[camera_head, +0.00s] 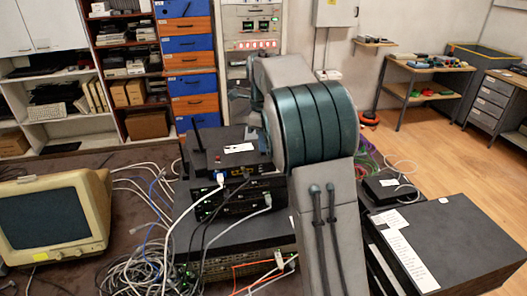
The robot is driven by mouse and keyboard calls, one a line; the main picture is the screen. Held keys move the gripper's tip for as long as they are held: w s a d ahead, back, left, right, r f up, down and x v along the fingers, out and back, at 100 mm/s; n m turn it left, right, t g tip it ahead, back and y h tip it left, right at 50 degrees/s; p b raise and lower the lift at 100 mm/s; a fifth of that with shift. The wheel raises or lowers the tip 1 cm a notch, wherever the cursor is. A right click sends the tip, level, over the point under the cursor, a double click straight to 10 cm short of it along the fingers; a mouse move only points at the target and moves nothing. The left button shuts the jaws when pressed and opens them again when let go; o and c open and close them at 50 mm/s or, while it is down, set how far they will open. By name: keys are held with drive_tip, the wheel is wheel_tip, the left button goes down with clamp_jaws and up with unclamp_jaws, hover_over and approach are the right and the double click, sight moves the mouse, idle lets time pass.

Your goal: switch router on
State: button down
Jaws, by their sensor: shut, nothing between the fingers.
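The router (203,163) is a flat black box with a dark antenna (195,136) standing at its left. It lies on top of a stack of dark network units. A white label (239,148) is on its top, and a small red switch (218,159) shows near its front edge. I cannot tell the switch's state. My arm rises through the middle of the view and bends over behind the router. My gripper (238,112) is partly visible above the router's back side, apart from the red switch. It is shut and empty, and my arm hides part of it.
Several cables hang in front of the stack and tangle on the table (118,240). An old beige monitor (55,218) stands at left. A large black box (455,240) and a smaller black device (388,187) are at right. Shelves and coloured drawers stand behind.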

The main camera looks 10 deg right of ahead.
drive_tip(key=shift+f, duration=0.5)
drive_tip(key=shift+r, duration=0.1)
wheel_tip(320, 180, up, 7)
drive_tip(key=p, duration=0.6)
idle(0.3)
drive_tip(key=shift+s, duration=0.15)
drive_tip(key=s+f+n+t+b, duration=0.1)
drive_tip(key=s+f+n+t, duration=0.1)
drive_tip(key=s+n, duration=1)
drive_tip(key=s+f+n+t, duration=0.1)
drive_tip(key=s+f+n, duration=0.1)
drive_tip(key=s+n, duration=1)
drive_tip(key=s, duration=0.6)
drive_tip(key=shift+s+f+t+b, duration=0.15)
drive_tip(key=shift+s+t+b, duration=0.25)
